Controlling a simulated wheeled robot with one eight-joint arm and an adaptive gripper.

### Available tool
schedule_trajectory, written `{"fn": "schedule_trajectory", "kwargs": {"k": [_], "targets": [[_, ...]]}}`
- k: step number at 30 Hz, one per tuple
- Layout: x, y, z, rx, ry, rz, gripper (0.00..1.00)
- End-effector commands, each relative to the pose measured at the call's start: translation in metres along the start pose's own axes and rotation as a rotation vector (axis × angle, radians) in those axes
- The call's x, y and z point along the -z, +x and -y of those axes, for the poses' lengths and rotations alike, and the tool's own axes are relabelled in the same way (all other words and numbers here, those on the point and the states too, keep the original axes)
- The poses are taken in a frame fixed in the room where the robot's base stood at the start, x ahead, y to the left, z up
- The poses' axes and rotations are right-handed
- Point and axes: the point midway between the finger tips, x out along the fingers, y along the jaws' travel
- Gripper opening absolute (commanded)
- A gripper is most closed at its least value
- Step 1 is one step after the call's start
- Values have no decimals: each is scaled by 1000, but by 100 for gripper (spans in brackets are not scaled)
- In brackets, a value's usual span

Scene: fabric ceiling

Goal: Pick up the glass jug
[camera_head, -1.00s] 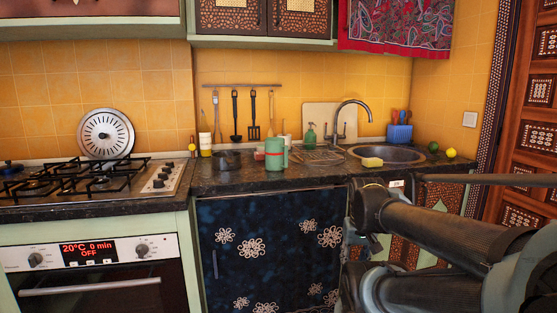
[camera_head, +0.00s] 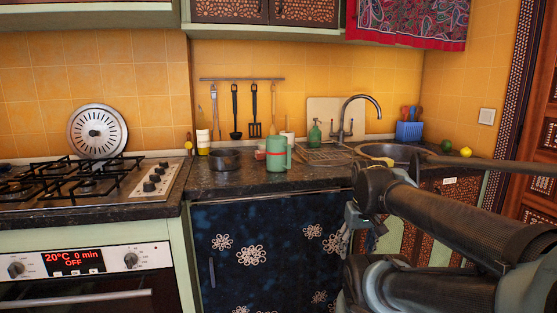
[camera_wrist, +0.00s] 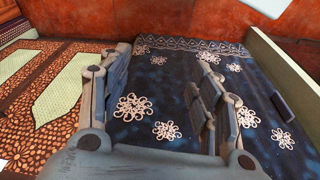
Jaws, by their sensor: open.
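A green jug-shaped vessel (camera_head: 278,154) with a handle on its right stands upright on the dark counter (camera_head: 235,181), near the front edge. I cannot tell whether it is glass, and no other clear jug shows. My gripper (camera_wrist: 160,85) is open and empty in the wrist view, its two fingers apart, facing the blue flowered curtain below the counter. The vessel is not in the wrist view. In the head view my arm reaches in from the right, its end below counter height, right of and apart from the vessel.
A dark pot (camera_head: 225,159) stands left of the vessel. A drying rack (camera_head: 325,155), a green soap bottle (camera_head: 315,134) and a sink (camera_head: 397,153) are to its right. Utensils hang behind. A gas stove (camera_head: 80,182) is at the left. The blue curtain (camera_head: 285,240) hangs below the counter.

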Motion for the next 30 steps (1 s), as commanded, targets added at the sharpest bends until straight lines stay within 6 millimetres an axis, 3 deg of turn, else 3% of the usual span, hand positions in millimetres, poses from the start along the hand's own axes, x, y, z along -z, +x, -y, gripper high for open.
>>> {"fn": "schedule_trajectory", "kwargs": {"k": [8,15,23,30], "targets": [[90,-94,12,23,-429,32,58],[174,-169,34,55,-845,57,58],[262,-237,71,99,-1294,77,58],[335,-287,115,148,-1708,86,58]]}}
